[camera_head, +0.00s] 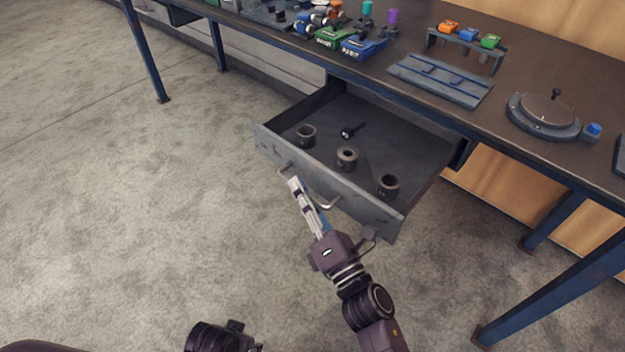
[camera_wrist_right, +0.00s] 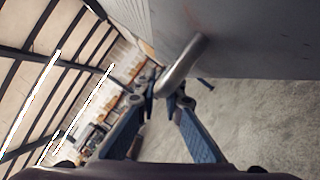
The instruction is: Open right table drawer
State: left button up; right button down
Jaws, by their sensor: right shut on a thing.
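The right table drawer (camera_head: 277,146) is pulled out from under the workbench, and its inside shows. Its metal bar handle (camera_head: 284,171) runs along the drawer front; it also shows in the right wrist view (camera_wrist_right: 184,64). My right gripper (camera_head: 297,185) is at the handle, shut on it. In the right wrist view its fingertips (camera_wrist_right: 167,97) close around the handle's near end. The middle of the handle is partly hidden behind the fingers in the head view. A dark part of mine shows at the bottom edge, but no left gripper fingers are visible.
The drawer holds several dark ring-shaped parts (camera_head: 347,158) and a small black piece (camera_head: 351,130). Blue table legs (camera_head: 548,285) stand at right. The floor in front is clear.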

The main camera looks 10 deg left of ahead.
pick_arm(q)
jog(key=shift+w+r, duration=0.2)
jog(key=shift+r, duration=0.15)
pick_arm(e)
jog(key=shift+s+a+f, duration=0.1)
jog(key=shift+s+a, duration=0.25)
jog(key=shift+s, duration=0.2)
jog(key=c, duration=2)
grip_release()
jog(key=shift+c, duration=0.2)
pick_arm(q)
jog(key=shift+s, duration=0.15)
pick_arm(e)
jog(key=v, duration=1.2)
pick_arm(q)
jog(key=shift+f, duration=0.1)
